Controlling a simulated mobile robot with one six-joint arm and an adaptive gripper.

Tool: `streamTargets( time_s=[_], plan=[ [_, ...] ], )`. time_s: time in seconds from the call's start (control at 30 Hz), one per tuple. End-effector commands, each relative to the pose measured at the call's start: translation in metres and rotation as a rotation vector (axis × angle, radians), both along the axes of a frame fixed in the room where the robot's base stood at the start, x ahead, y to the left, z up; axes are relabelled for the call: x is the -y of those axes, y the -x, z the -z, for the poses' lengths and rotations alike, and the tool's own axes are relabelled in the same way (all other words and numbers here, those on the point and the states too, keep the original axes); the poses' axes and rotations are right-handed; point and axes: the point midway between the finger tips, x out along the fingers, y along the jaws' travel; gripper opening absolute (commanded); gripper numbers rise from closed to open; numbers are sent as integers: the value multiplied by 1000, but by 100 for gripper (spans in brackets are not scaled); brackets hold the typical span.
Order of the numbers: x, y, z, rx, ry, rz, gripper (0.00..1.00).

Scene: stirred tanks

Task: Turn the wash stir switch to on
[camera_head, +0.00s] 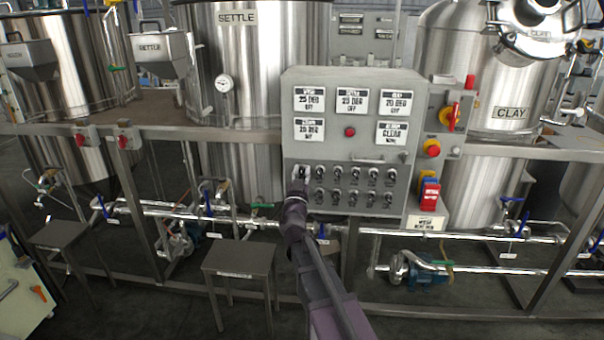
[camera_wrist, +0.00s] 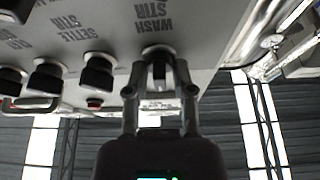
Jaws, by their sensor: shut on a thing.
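The grey control panel (camera_head: 349,140) stands in the middle of the head view, with two rows of small black switches low on its face. In the wrist view, which is upside down, the wash stir switch (camera_wrist: 158,53) sits by the printed words WASH STIR. My gripper (camera_wrist: 160,82) is shut on this switch, with one finger on each side of its knob. In the head view my gripper (camera_head: 299,180) is at the upper left switch of the rows. The fingers cover part of the knob, and I cannot tell which way it points.
The settle stir switch (camera_wrist: 98,74) is beside the held one, with more switches past it. The panel has several display cards and a red lamp (camera_head: 350,132). A red and yellow rotary switch (camera_head: 450,116) is to its right. Pipes (camera_head: 200,214) and a small table (camera_head: 240,257) stand below.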

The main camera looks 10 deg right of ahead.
Motion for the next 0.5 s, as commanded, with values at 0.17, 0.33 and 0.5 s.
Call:
streamTargets(
  time_s=[0.17, 0.33, 0.5],
  plan=[
    [-1, -1, -1, 53, -155, 0, 0],
    [0, 0, -2, 95, -287, 1, 0],
    [0, 0, -1, 127, -381, 1, 0]
  ],
)
